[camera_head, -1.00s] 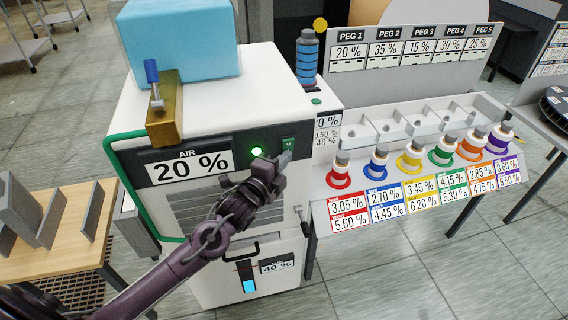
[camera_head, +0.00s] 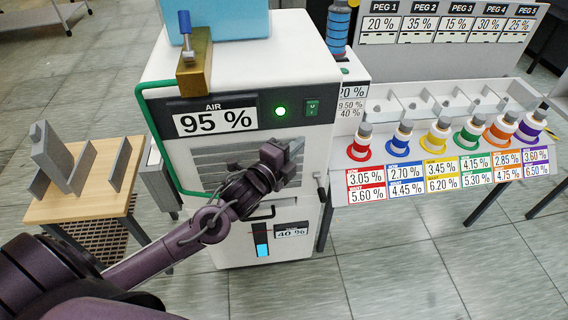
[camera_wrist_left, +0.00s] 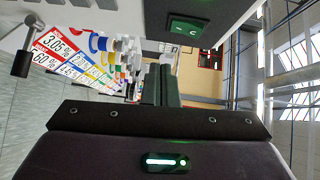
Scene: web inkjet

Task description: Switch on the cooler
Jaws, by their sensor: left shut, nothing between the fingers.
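The cooler (camera_head: 228,88) is a white cabinet with a dark front panel. Its AIR display (camera_head: 215,121) reads 95 %. A round green lamp (camera_head: 280,111) on the panel is lit. The green rocker switch (camera_head: 312,107) is right of the lamp; it also shows at the top of the left wrist view (camera_wrist_left: 188,30). My left gripper (camera_head: 294,151) is shut and empty in front of the cooler's grille, below the switch and apart from it. Its closed fingers show in the left wrist view (camera_wrist_left: 161,85). My right gripper is not in view.
A brass block with a blue-handled valve (camera_head: 194,62) and a blue box (camera_head: 215,20) are on the cooler. A rack of colored bottles (camera_head: 440,165) stands at the right. A wooden table (camera_head: 95,205) with grey brackets is at the left.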

